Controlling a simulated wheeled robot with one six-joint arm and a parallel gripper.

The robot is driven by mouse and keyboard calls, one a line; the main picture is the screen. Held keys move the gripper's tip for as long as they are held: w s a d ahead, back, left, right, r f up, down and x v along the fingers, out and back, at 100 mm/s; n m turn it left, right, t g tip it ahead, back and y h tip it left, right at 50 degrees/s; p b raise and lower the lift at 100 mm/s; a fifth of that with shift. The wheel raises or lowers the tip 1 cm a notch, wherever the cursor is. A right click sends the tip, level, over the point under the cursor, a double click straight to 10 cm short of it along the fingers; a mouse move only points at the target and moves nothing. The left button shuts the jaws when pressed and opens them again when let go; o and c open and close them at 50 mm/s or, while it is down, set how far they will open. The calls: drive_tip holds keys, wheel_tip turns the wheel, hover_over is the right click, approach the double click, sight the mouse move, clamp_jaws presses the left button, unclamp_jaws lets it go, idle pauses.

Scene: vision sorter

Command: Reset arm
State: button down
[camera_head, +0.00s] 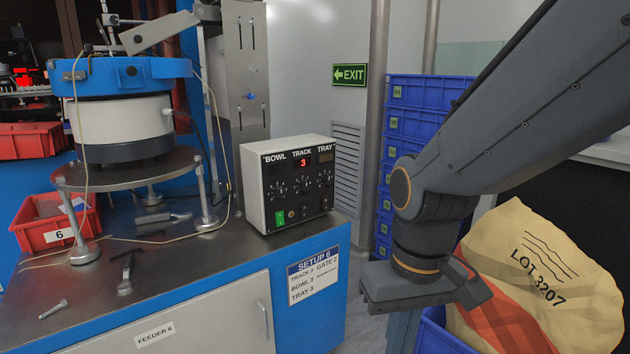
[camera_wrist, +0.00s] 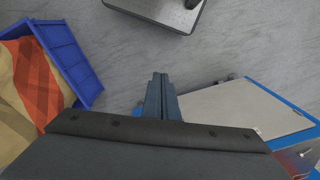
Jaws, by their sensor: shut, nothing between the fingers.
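My arm comes in from the upper right of the head view and bends down at the wrist. My gripper shows in the wrist view (camera_wrist: 160,92), where its two fingers lie together, shut with nothing between them. It points down over bare grey floor. In the head view the wrist end hangs between the cabinet and the sack, and the fingertips cannot be made out there.
A control box (camera_head: 290,185) stands on the blue feeder cabinet (camera_head: 180,300) at left. A sack marked LOT 3207 (camera_head: 560,270) sits in a blue crate (camera_head: 440,335) close at right of the wrist. Blue crates (camera_head: 425,92) are stacked behind.

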drive_tip(key=d+r+m+p, duration=0.2)
drive_tip(key=d+r+p, duration=0.5)
drive_tip(key=p, duration=0.6)
drive_tip(key=shift+s+d+r, duration=0.15)
drive_tip(key=shift+s+r, duration=0.1)
drive_tip(key=shift+r, duration=0.05)
idle(1.0)
